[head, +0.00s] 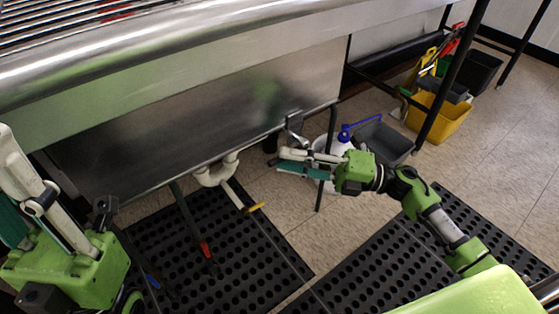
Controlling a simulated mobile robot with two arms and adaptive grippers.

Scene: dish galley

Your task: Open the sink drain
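The stainless steel sink (190,125) spans the upper left of the head view. Under its lower edge are a white drain pipe (215,175), a short lever with a yellow end (254,208) and a long dark rod with a red grip (205,250). A grey metal fitting (294,124) hangs at the sink's right lower edge. My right gripper (284,162) points left just below this fitting; whether they touch is unclear. Its fingers overlap in view, so its opening is unclear. My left gripper (18,205) is at the left edge, partly cut off, away from the drain parts.
Black perforated mats (230,285) cover the floor below. A white container with a blue top (345,133) and a grey bin (384,142) stand behind my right gripper. A yellow bucket (440,120) is farther right. Dark table legs (455,70) stand there too.

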